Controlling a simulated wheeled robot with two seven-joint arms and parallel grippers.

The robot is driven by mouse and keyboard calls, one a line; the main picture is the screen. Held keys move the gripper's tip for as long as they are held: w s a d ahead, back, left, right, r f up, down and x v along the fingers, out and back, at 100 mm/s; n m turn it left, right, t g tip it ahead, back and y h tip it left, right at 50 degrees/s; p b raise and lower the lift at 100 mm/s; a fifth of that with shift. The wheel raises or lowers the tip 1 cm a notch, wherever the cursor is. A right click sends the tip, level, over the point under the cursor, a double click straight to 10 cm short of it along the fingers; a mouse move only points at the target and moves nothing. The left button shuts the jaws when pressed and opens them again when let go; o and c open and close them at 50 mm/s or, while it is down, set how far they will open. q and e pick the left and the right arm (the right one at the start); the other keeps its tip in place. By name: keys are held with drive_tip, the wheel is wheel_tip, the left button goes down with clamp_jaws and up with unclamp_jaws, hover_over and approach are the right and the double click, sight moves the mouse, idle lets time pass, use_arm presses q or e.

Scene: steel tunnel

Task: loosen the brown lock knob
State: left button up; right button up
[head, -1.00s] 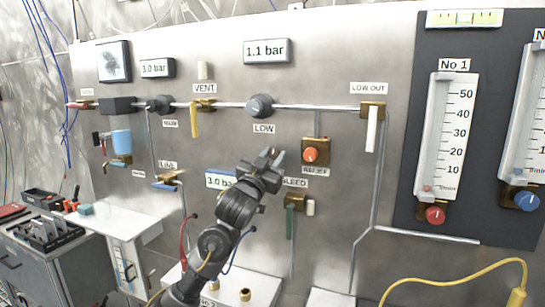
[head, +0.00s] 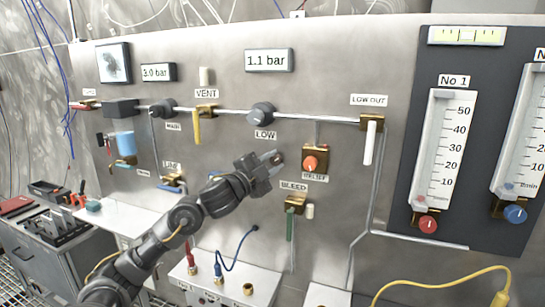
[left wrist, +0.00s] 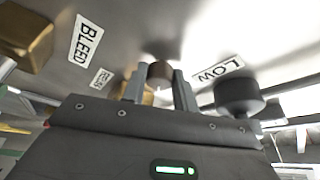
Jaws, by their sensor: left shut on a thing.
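The brown lock knob (left wrist: 160,73) shows in the left wrist view as a short brown cylinder between my left gripper's two grey fingers. My left gripper (head: 274,158) is shut on it; in the left wrist view the fingers (left wrist: 159,88) stand on either side of the knob. In the head view the knob is hidden by the gripper. Just right of the fingertips there is the orange relief knob (head: 310,163) on its brass block (head: 321,154). My right gripper is not in view.
The black LOW regulator knob (head: 261,113) is just above the gripper and also shows in the left wrist view (left wrist: 239,97). The BLEED valve with its green lever (head: 290,224) is below right. The yellow VENT lever (head: 196,127) is to the left. A display (head: 269,60) reads 1.1 bar.

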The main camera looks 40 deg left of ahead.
use_arm(q)
drive_tip(key=m, duration=0.1)
drive_tip(key=m+g+p, duration=0.1)
drive_tip(key=m, duration=0.1)
drive_tip(key=shift+r+h, duration=0.25)
drive_tip(key=shift+h, duration=0.05)
drive_tip(key=m+p, duration=0.1)
drive_tip(key=m, duration=0.1)
drive_tip(key=shift+m+g+p, duration=0.3)
drive_tip(key=shift+g+p, duration=0.05)
drive_tip(key=shift+g, duration=0.05)
drive_tip(key=shift+m+g+p, duration=0.5)
drive_tip(key=shift+m+p, duration=0.15)
drive_tip(key=shift+m, duration=0.35)
drive_tip(key=shift+f, duration=0.1)
drive_tip(key=o, duration=1)
drive_tip(key=shift+c, duration=0.2)
